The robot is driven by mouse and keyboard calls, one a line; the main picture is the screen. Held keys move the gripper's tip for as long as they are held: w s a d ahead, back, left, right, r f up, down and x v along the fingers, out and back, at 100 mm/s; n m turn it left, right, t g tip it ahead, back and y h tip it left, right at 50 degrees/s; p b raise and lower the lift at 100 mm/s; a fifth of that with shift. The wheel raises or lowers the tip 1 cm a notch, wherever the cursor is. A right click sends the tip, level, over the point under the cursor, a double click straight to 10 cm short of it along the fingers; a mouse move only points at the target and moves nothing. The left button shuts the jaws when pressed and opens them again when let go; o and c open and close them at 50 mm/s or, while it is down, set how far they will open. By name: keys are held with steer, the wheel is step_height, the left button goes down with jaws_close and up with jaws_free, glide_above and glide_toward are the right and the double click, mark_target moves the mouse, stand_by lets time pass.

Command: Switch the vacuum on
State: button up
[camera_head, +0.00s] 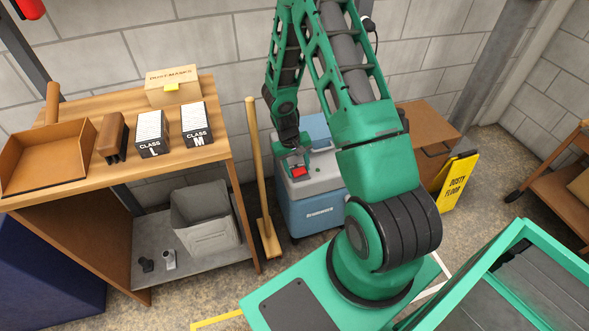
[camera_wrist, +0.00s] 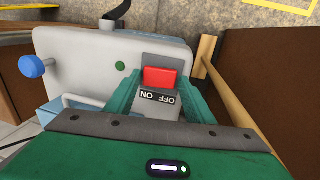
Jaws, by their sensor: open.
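The vacuum (camera_head: 312,211) is a blue-grey box with a light grey top, standing on the floor by the back wall. Its grey top panel (camera_wrist: 80,65) fills the upper left of the wrist view. A red switch (camera_wrist: 160,78) sits on a grey block with a label reading ON and OFF (camera_wrist: 158,97). The red switch also shows in the head view (camera_head: 299,171). My gripper (camera_wrist: 160,90) is open, with a green finger on each side of the switch block. I cannot tell whether the fingers touch it.
A blue knob (camera_wrist: 31,67) and a small green button (camera_wrist: 120,66) are on the vacuum's top. A broom (camera_head: 261,190) leans left of the vacuum, beside a wooden workbench (camera_head: 180,158). A brown cabinet (camera_head: 425,135) and a yellow floor sign (camera_head: 454,182) stand to the right.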

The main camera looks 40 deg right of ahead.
steer(key=c, duration=0.8)
steer(key=shift+o, duration=0.2)
steer(key=shift+s+d+y, duration=0.1)
steer(key=shift+d+y, duration=0.2)
steer(key=shift+y, duration=0.5)
steer(key=shift+s+d+t+y, duration=0.15)
steer(key=shift+t+y, duration=0.45)
steer(key=shift+y, duration=0.9)
